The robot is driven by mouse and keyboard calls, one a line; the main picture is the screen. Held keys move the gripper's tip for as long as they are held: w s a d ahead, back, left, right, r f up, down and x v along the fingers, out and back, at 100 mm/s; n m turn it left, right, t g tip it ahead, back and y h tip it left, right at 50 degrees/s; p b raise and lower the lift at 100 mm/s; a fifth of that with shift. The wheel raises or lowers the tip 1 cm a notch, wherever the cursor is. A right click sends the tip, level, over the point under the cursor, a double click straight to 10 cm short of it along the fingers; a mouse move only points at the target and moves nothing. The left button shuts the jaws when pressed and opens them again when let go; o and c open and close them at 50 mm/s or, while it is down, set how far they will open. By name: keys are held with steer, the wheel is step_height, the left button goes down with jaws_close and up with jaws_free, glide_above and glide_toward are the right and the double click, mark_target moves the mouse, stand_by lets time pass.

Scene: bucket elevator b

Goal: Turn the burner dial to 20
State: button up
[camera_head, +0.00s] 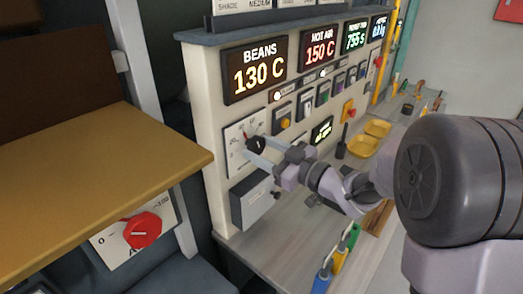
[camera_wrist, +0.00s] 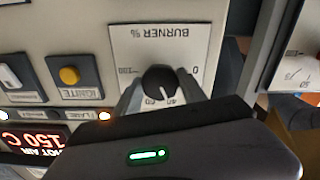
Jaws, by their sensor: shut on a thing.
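The burner dial (camera_head: 257,144) is a black knob on a white scale plate (camera_head: 235,135) low on the left of the control panel. In the wrist view the plate reads "BURNER %" upside down, with the dial (camera_wrist: 159,79) at its lower edge and marks for 0, 40, 60 and 100 around it. My gripper (camera_head: 263,148) is shut on the dial, one finger on each side of it. A white line shows on the knob near the 40 and 60 marks; its exact reading is unclear. My gripper's body hides part of the scale.
A yellow ignite button (camera_wrist: 69,75) sits beside the burner plate. A grey box (camera_head: 254,200) juts out below the dial. A red knob (camera_head: 141,230) is at the lower left under a brown ledge (camera_head: 100,190).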

steer(key=n+b, duration=0.3)
steer(key=shift+f+n, duration=0.25)
steer(key=shift+n, duration=0.05)
steer(key=shift+r+n+b, duration=0.2)
steer(key=shift+n+b, duration=1.6)
steer(key=shift+b, duration=0.05)
steer(key=o, duration=1.3)
steer(key=shift+o, duration=0.2)
steer(key=shift+d, duration=0.1)
steer(key=p+v, duration=0.4)
steer(key=v, duration=1.3)
steer(key=shift+s+d, duration=0.1)
steer(key=shift+s, duration=0.05)
